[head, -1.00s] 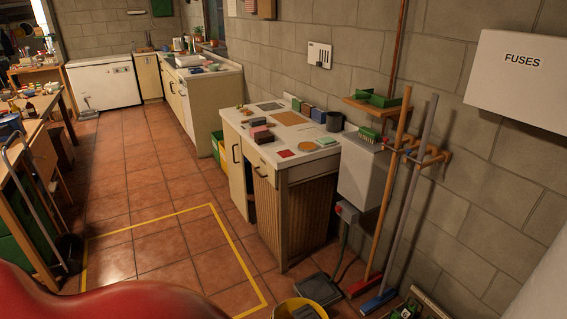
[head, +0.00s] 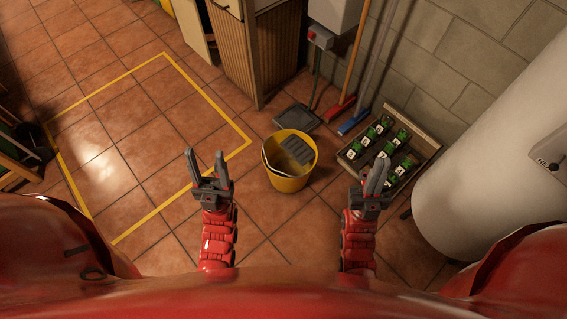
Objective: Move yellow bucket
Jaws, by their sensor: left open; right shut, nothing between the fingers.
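The yellow bucket (head: 286,183) stands upright on the tiled floor in the middle of the head view. A grey ribbed thing and something pale show inside it. My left gripper (head: 206,166) is left of the bucket, open and empty, apart from it. My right gripper (head: 375,176) is right of the bucket, shut and empty, beside a crate. A yellow taped outline (head: 205,93) on the floor lies to the left of the bucket, and the bucket stands outside it.
A wooden crate of small green-topped pots (head: 426,158) stands by the wall at right. A dustpan (head: 298,117), a red broom (head: 340,109) and a blue broom (head: 354,122) are behind the bucket. A white tank (head: 470,190) stands far right. The floor inside the outline is clear.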

